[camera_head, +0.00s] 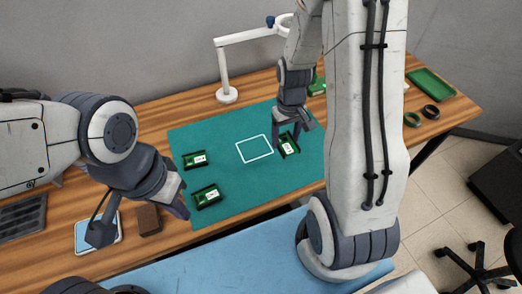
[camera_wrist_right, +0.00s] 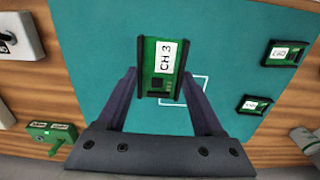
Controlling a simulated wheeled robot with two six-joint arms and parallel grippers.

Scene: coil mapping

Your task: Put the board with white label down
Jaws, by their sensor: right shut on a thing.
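My right gripper (camera_head: 287,138) is shut on a green board with a white label (camera_head: 289,146). In the right wrist view the label on this board (camera_wrist_right: 161,68) reads "CH 3", and the board sits between the fingertips of my right gripper (camera_wrist_right: 160,83). It looks larger than the other boards there, so it seems to be above the teal mat (camera_head: 235,190). A white square outline (camera_head: 255,148) on the mat lies just left of the board in the head view. My left gripper (camera_head: 180,206) is near the mat's front left; its jaw opening is unclear.
Two other labelled green boards, one behind (camera_head: 195,160) and one in front (camera_head: 207,196), lie on the mat's left. A lamp (camera_head: 226,95) stands behind. A brown block (camera_head: 149,219) is near my left gripper. A green tray (camera_head: 430,83) and dark rings (camera_head: 431,111) lie at right.

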